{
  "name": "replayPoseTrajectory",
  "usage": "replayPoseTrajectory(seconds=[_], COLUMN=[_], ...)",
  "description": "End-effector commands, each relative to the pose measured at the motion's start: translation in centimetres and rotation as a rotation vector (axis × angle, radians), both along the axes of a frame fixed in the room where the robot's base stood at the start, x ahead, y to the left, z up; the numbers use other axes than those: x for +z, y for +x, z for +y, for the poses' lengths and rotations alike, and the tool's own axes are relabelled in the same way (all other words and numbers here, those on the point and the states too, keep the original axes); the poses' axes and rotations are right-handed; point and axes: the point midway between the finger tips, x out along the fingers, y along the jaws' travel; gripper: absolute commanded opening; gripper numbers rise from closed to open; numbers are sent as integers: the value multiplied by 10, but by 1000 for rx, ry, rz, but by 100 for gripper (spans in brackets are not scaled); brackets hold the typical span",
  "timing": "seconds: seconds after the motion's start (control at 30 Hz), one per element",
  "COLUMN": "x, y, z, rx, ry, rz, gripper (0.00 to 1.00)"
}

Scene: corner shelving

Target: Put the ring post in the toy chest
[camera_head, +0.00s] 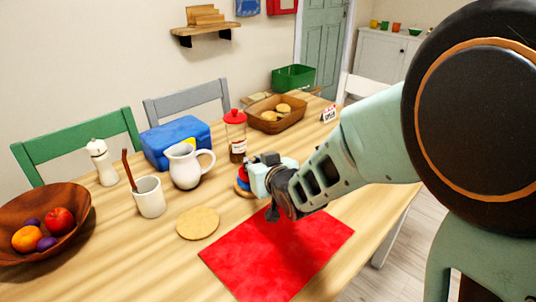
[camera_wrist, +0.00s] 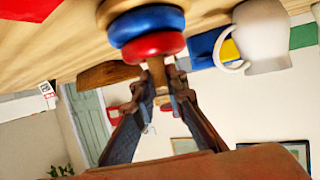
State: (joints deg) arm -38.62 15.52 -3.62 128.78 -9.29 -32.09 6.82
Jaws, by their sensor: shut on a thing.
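The ring post (camera_head: 242,184) has red and blue rings over a wood-coloured base. It is at the table's middle, partly hidden by my gripper in the head view. In the wrist view, which is upside down, the ring post (camera_wrist: 150,30) shows its wooden peg between my fingertips. My gripper (camera_wrist: 160,78) is shut on that peg. The base seems at or close to the tabletop; I cannot tell whether it touches. A blue box (camera_head: 177,140) with a yellow patch and a green open box (camera_head: 293,77) stand farther back; I cannot tell which is the toy chest.
A white pitcher (camera_head: 188,166), a red-lidded jar (camera_head: 236,134) and a bread basket (camera_head: 277,119) stand near the ring post. A cork mat (camera_head: 198,223) and red placemat (camera_head: 277,254) lie in front. A mug (camera_head: 149,197) and fruit bowl (camera_head: 18,212) are left.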

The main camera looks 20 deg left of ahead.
Motion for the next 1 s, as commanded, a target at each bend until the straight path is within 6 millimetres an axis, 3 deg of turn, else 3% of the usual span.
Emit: replayPoseTrajectory(seconds=[0.23, 0.27, 0.4, 1.0], x=[-2, -2, -2, 7], y=[1, 0, 0, 2], z=[0, 0, 0, 1], rx=[-1, -1, -1, -2], ry=[2, 0, 0, 1], rz=[-3, -1, 0, -1], gripper=[0, 15, 29, 29])
